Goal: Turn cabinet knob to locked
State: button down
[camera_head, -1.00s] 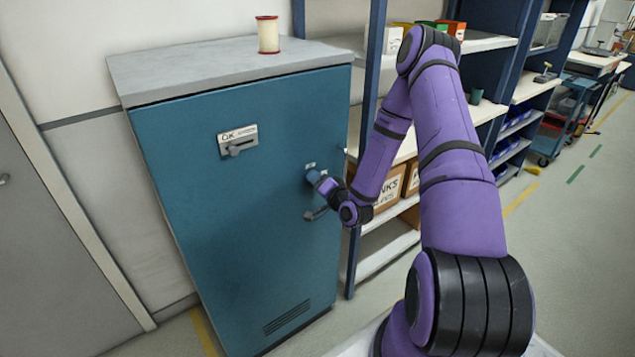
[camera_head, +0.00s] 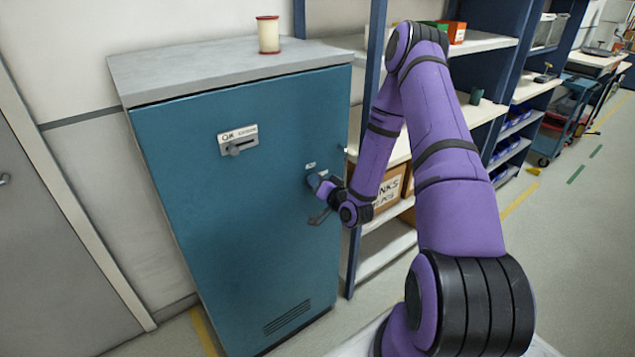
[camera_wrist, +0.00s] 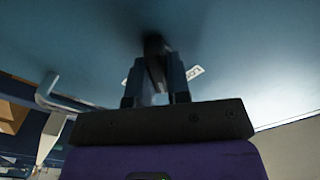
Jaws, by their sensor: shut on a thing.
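The teal cabinet (camera_head: 235,240) stands upright with its door closed, left of my arm in the head view. My gripper (camera_head: 316,182) is at the door's right side, below a small white label (camera_head: 310,165). In the wrist view my gripper (camera_wrist: 156,80) has its two fingers on either side of the dark knob (camera_wrist: 154,50), shut on it. The knob is mostly covered in the head view, and its pointing direction cannot be read. Part of the label (camera_wrist: 194,72) shows tilted beside the right finger.
A latch plate (camera_head: 238,140) is on the door. A spool (camera_head: 268,35) stands on top. A shelf rack (camera_head: 360,230) is close at right.

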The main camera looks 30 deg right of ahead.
jog(key=n, duration=0.4)
jog(key=shift+a, duration=0.1)
jog(key=shift+n, duration=1.7)
jog(key=c, duration=1.1)
grip_release()
jog(key=shift+s, duration=0.1)
jog(key=s, duration=1)
jog(key=shift+s, duration=0.3)
jog(key=shift+r, duration=0.1)
